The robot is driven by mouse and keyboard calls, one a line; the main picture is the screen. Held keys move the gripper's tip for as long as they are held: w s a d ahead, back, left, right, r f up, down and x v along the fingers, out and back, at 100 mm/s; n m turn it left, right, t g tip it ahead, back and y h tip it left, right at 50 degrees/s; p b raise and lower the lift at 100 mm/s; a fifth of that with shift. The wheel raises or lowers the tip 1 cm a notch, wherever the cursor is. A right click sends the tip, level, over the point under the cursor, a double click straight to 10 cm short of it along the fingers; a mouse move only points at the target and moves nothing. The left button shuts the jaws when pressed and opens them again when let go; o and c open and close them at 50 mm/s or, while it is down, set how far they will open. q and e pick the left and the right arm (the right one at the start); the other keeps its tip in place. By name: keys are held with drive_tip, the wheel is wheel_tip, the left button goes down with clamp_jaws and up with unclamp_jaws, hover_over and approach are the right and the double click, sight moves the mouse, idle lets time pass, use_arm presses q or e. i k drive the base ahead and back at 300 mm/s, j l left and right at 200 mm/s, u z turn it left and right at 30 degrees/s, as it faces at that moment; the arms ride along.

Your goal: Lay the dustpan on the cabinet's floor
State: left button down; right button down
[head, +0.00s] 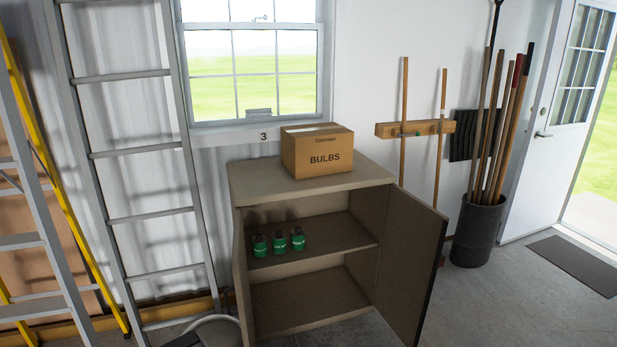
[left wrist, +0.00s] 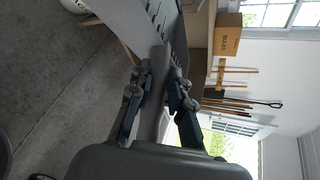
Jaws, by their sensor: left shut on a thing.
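The cabinet (head: 242,225) stands under the window in the head view, with its door (head: 412,260) swung open to the right. Its bare floor (head: 305,302) shows below a shelf (head: 335,238). In the left wrist view my left gripper (left wrist: 158,88) is shut on the grey dustpan (left wrist: 133,22), gripping its handle. The pan has a row of comb teeth along one edge and extends away from the fingers toward the top of the picture. My right gripper is in neither view.
A BULBS box (head: 316,153) sits on the cabinet top. Ladders (head: 130,150) lean to the left. A dark bin of long handles (head: 477,232) stands right of the open door.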

sight(307, 298)
drive_tip(key=i+l+z, duration=0.35)
drive_tip(key=i+z, duration=0.15)
drive_tip(key=i, duration=0.45)
drive_tip(key=i+j+z, duration=0.1)
drive_tip(key=i+z, duration=0.35)
drive_tip(key=i, duration=0.55)
